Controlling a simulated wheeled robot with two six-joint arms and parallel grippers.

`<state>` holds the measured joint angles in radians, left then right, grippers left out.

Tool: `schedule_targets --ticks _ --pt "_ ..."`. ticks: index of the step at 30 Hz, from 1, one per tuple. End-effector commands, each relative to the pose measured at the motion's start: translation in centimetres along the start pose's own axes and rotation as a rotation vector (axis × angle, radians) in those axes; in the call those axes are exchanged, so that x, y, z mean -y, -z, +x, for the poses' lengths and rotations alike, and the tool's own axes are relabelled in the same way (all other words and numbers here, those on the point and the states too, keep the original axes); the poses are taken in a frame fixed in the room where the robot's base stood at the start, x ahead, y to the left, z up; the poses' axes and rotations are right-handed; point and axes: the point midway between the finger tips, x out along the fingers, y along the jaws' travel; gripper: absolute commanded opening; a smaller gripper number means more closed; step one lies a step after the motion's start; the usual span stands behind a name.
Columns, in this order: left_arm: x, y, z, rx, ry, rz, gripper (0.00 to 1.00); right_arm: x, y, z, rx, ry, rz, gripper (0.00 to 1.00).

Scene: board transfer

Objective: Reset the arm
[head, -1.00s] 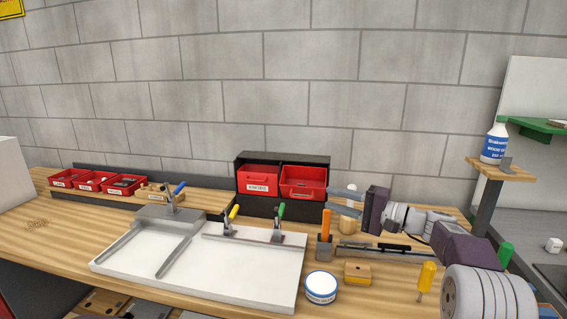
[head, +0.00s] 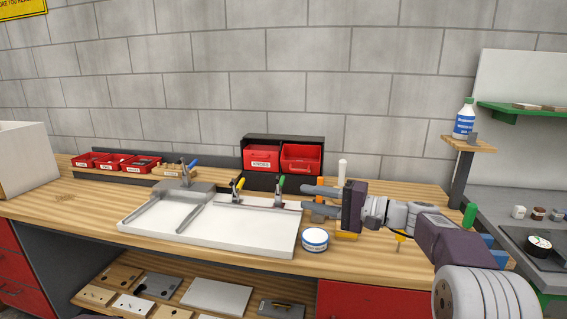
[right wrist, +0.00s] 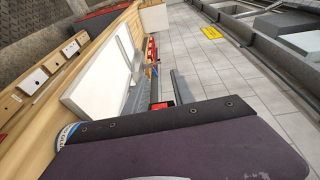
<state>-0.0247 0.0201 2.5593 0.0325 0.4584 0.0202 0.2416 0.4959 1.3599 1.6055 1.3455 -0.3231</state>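My right arm reaches in from the right in the head view. Its gripper (head: 318,199) points left, its two grey fingers apart with nothing visible between them. In that view it overlaps the right end of the white clamp board (head: 255,233) and hides part of the tools behind. In the right wrist view the gripper (right wrist: 158,90) also shows its fingers apart, beyond the dark purple gripper body. My left arm and gripper are in neither view.
The wooden bench (head: 70,205) carries red bins (head: 301,159), a round white tin (head: 314,240) just below the gripper and a yellow block (head: 346,236). A white-blue bottle (head: 464,119) stands on a small shelf at right. Boards (head: 217,295) lie on a lower shelf.

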Motion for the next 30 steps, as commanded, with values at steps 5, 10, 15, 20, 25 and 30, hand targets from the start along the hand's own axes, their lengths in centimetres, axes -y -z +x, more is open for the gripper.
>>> schedule_targets --ticks 5,10,15,20,25,30 --pt "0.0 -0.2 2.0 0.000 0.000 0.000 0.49 -5.0 -4.7 1.5 0.067 -0.137 0.015 0.30" --pt "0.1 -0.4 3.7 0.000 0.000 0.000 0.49 -12.6 -9.8 1.4 0.124 -0.362 0.039 0.30" --pt "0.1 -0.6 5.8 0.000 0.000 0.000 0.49 -24.0 -16.7 -2.6 0.193 -0.723 0.025 0.30" --pt "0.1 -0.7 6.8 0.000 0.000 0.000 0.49 -32.5 -21.3 -9.5 0.252 -1.047 -0.058 0.30" --pt "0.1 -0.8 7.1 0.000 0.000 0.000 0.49 -38.1 -23.9 -16.7 0.313 -1.303 -0.194 0.30" --pt "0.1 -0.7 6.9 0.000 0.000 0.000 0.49 -41.1 -22.6 -21.7 0.318 -1.469 -0.412 0.30"
